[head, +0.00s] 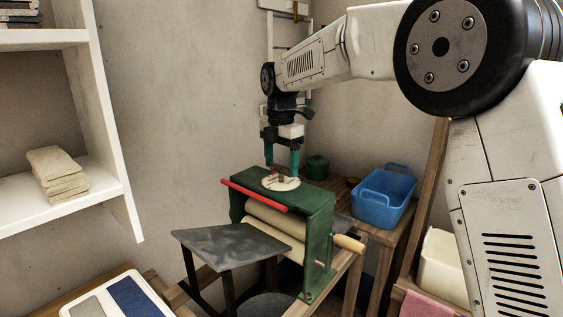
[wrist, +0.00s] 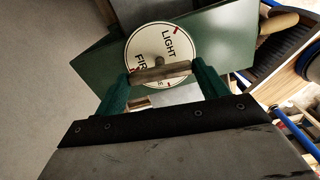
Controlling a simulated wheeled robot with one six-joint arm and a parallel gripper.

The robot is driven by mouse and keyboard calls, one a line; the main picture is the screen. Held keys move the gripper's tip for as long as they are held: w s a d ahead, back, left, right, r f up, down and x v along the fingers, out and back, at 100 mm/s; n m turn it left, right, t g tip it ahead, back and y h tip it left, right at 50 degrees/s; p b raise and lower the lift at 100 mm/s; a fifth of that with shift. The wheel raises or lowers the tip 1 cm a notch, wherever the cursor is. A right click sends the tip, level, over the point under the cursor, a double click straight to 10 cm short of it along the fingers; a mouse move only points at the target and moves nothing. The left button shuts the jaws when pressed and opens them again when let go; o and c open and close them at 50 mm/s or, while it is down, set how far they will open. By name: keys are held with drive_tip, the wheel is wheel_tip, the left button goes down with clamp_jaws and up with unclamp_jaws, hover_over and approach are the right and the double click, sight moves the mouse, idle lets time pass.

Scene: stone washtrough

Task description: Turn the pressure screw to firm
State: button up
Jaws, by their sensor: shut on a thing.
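The green mangle (head: 315,203) stands on a wooden stand, with cream rollers (head: 272,219) and a red bar (head: 254,195) along its front. A round white dial (head: 270,184) lies on its top; in the wrist view the dial (wrist: 150,42) reads LIGHT at upper right and FIR, partly covered, at lower left. The pressure screw has a wooden cross-bar (wrist: 160,73) over the dial. My gripper (head: 282,172) points down over the dial. Its teal fingers are shut on the cross-bar's two ends, as the wrist view (wrist: 161,74) shows. Part of the lower dial is hidden.
A wooden crank handle (head: 349,244) sticks out at the mangle's right. A grey slab table (head: 228,244) stands in front. A blue tub (head: 384,197) and green pot (head: 317,167) stand behind on the right. White shelves (head: 128,200) are at left.

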drive_tip(key=shift+r+n, duration=0.1)
drive_tip(key=shift+n, duration=0.5)
drive_tip(key=o, duration=1)
wheel_tip(320, 180, up, 8)
drive_tip(key=shift+f, duration=0.1)
